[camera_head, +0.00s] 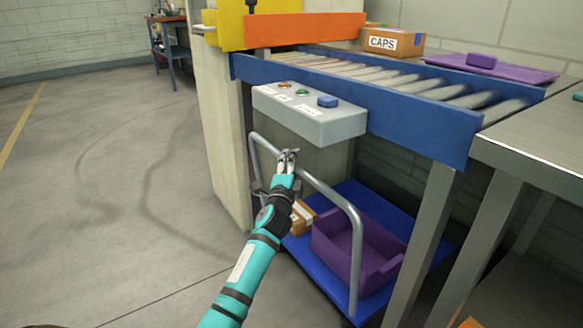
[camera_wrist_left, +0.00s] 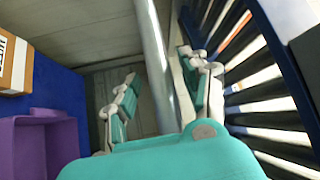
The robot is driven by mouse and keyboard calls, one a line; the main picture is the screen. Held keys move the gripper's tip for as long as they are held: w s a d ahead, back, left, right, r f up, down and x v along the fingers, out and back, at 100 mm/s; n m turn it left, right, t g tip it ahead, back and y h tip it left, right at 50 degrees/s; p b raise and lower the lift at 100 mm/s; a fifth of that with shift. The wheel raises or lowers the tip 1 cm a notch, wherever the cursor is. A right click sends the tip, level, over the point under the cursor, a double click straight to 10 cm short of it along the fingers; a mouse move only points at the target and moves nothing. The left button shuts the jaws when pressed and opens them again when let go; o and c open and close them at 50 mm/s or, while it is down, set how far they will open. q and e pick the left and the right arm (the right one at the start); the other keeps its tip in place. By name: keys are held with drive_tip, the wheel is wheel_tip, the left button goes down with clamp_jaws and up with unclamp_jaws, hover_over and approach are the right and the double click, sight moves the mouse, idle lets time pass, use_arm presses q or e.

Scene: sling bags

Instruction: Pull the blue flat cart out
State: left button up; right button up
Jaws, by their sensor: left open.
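The blue flat cart (camera_head: 313,262) stands under the conveyor, with a grey tubular push handle (camera_head: 330,192) rising at its near side. It carries a purple bin (camera_head: 350,250) and a cardboard box (camera_head: 301,219). My left gripper (camera_head: 288,156) is at the handle's top bar. In the left wrist view the gripper (camera_wrist_left: 160,95) is open, with the grey bar (camera_wrist_left: 153,50) running between its two fingers. Whether a finger touches the bar, I cannot tell. My right gripper is not in view.
A grey button box (camera_head: 310,118) hangs just above the handle, on the blue conveyor frame (camera_head: 420,125). A pale panel (camera_head: 222,140) stands left of the cart and metal table legs (camera_head: 425,240) stand right. The floor (camera_head: 110,210) to the left is clear.

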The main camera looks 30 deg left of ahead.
use_arm(q)
drive_tip(key=shift+c, duration=0.2)
drive_tip(key=c, duration=0.9)
clamp_jaws()
drive_tip(key=shift+f, duration=0.15)
